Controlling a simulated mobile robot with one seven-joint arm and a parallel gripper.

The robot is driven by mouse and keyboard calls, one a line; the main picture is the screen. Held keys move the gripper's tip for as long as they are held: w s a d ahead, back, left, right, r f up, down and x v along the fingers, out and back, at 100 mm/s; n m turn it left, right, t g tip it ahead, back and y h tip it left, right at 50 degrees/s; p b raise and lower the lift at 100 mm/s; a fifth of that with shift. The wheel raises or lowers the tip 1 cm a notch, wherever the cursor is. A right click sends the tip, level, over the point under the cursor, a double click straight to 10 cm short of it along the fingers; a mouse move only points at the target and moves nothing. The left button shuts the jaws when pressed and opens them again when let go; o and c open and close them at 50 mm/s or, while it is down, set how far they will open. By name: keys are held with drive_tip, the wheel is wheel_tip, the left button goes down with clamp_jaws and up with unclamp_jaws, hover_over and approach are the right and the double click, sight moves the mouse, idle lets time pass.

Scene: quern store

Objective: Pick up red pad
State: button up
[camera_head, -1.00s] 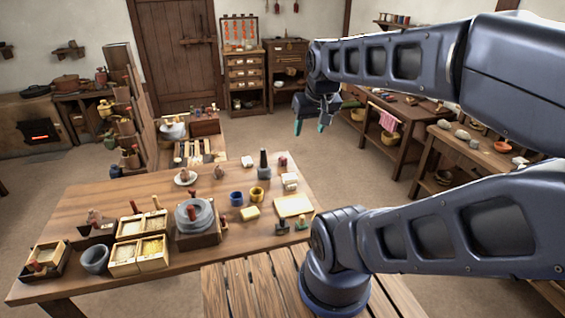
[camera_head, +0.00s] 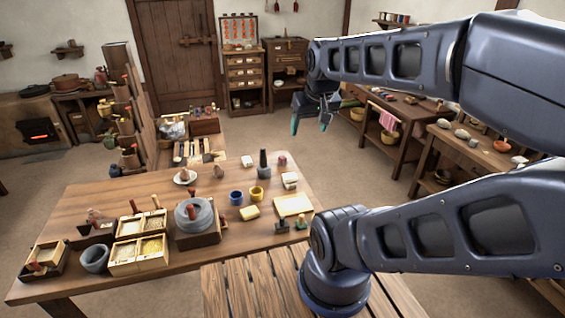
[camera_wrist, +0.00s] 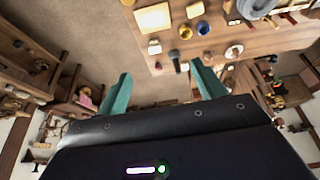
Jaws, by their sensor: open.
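A small reddish block (camera_head: 282,160), which looks like the red pad, sits near the far right corner of the long wooden table (camera_head: 120,200). It is too small to make out clearly. My gripper (camera_head: 310,123) is open and empty, with teal fingers apart. It hangs in the air, beyond and to the right of that table corner in the head view. In the wrist view my gripper's fingers (camera_wrist: 160,72) are spread, with the table edge and a small reddish thing (camera_wrist: 158,66) seen between them.
Near the block stand a dark pestle-like piece (camera_head: 263,164), pale blocks (camera_head: 290,180) and a cream board (camera_head: 293,206). Cups, a quern (camera_head: 196,216) and divided grain boxes fill the rest of the table. Side benches (camera_head: 465,145) stand at the right. Open floor lies between.

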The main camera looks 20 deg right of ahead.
drive_tip(key=m+g+h, duration=0.3)
drive_tip(key=m+h, duration=0.1)
drive_tip(key=m, duration=1.1)
hover_over(282, 157)
drive_tip(key=a, duration=0.3)
wheel_tip(282, 157, down, 34)
drive_tip(key=x, duration=0.5)
drive_tip(key=shift+s+d+f, duration=0.2)
drive_tip(key=shift+s+f, duration=0.15)
drive_tip(key=shift+g, duration=0.3)
drive_tip(key=shift+a+x, duration=0.2)
drive_tip(key=shift+x, duration=2.3)
drive_tip(key=shift+f, duration=0.1)
drive_tip(key=c, duration=1.1)
drive_tip(key=shift+o, duration=0.2)
